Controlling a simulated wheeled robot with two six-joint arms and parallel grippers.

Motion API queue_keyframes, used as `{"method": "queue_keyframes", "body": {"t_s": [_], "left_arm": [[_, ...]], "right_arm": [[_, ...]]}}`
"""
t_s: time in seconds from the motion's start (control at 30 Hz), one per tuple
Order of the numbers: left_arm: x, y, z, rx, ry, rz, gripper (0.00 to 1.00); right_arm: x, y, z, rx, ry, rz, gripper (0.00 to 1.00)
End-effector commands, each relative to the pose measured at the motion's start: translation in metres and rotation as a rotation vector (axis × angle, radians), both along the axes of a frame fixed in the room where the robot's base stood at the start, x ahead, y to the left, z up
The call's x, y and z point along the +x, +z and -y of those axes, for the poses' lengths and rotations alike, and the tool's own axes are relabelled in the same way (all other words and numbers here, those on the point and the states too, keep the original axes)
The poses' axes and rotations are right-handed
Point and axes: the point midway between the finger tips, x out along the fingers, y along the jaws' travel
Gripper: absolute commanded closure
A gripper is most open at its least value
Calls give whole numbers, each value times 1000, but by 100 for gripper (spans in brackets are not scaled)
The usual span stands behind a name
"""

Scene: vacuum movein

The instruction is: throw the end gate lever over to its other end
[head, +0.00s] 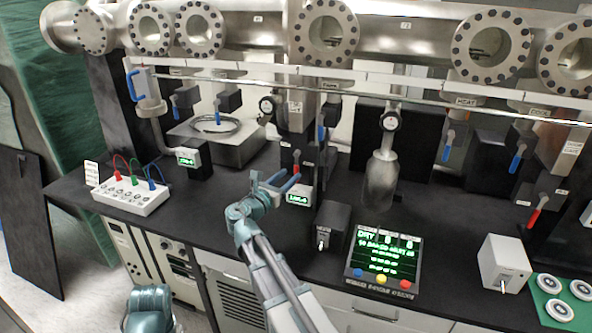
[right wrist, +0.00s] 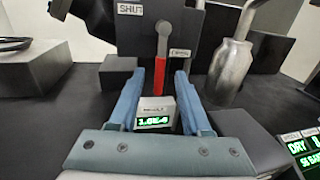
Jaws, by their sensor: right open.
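A red-handled lever (right wrist: 160,70) hangs down from a dark housing (right wrist: 130,35) under a SHUT label (right wrist: 130,8). A second small label (right wrist: 180,53) beside it is too small to read. The lever's red handle also shows small in the head view (head: 296,160). My right gripper (head: 277,176) is open and points at the housing. In the right wrist view its blue fingers (right wrist: 157,82) stand either side of the lever's line, and nothing is gripped. I cannot tell whether the fingertips reach past the handle.
A small green-lit display (right wrist: 155,115) stands low between the fingers. A metal bottle (right wrist: 230,72) hangs to the right. A dark box (head: 332,225) and a lit panel (head: 384,255) stand on the bench, right of my right arm. Other levers hang along the back.

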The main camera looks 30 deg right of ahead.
Motion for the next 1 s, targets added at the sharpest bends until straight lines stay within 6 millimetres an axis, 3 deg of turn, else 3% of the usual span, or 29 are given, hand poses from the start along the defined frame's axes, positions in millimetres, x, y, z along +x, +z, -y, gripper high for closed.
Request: {"method": "queue_keyframes", "body": {"t_s": [0.1, 0.3, 0.77, 1.0], "left_arm": [[0, 0, 0, 0, 0, 0, 100], [0, 0, 0, 0, 0, 0, 100], [0, 0, 0, 0, 0, 0, 100], [0, 0, 0, 0, 0, 0, 100]], "right_arm": [[12, 0, 20, 0, -3, 0, 52], [23, 0, 39, 0, -1, 1, 52], [26, 0, 47, 0, 0, 1, 52], [26, 0, 47, 0, 0, 1, 95]]}}
